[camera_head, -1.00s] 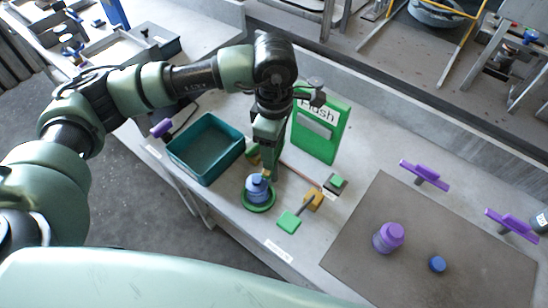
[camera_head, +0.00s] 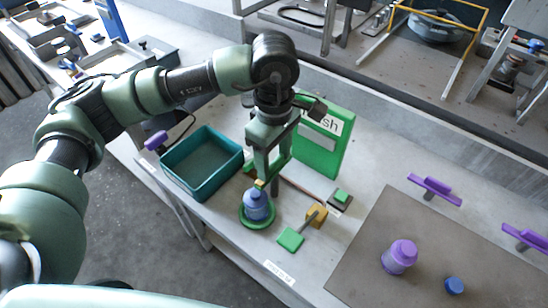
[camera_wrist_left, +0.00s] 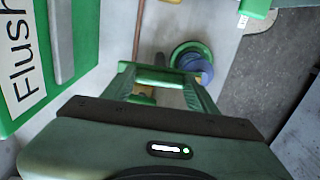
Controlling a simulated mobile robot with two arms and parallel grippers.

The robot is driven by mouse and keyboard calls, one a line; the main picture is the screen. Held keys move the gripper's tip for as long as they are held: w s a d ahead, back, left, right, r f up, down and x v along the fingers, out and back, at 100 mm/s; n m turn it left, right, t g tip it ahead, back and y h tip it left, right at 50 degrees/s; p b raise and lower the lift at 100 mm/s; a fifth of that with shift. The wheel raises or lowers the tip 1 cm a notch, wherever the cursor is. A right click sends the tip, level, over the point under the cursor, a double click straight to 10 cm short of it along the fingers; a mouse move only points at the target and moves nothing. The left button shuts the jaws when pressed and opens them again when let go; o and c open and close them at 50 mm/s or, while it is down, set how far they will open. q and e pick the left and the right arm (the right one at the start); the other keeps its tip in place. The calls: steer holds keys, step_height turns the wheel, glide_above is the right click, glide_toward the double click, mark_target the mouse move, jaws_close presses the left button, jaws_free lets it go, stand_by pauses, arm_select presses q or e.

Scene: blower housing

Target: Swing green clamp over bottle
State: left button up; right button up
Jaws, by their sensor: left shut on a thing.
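The bottle (camera_head: 257,204) is blue with a darker cap and stands upright in a green ring base (camera_head: 256,223). It also shows in the left wrist view (camera_wrist_left: 200,69), beside my fingers. My left gripper (camera_head: 265,179) points down just behind the bottle's top, shut. It seems to hold the green clamp, which I cannot clearly separate from my green fingers. A small yellow piece (camera_head: 260,184) shows at the fingertips, near the bottle cap; whether it touches is unclear. A green pad (camera_head: 290,239) on a grey arm with a yellow block (camera_head: 316,212) lies right of the bottle.
A teal bin (camera_head: 203,185) stands left of the bottle. A green "Flush" panel (camera_head: 318,150) stands close behind my gripper. Purple handles (camera_head: 435,190) stand behind.

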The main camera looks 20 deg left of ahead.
arm_select(q)
steer(key=o, duration=1.4)
steer(key=shift+c, duration=0.2)
steer(key=shift+r, duration=0.1)
step_height(320, 180, up, 8)
steer(key=shift+f+b, duration=0.15)
steer(key=shift+b, duration=0.35)
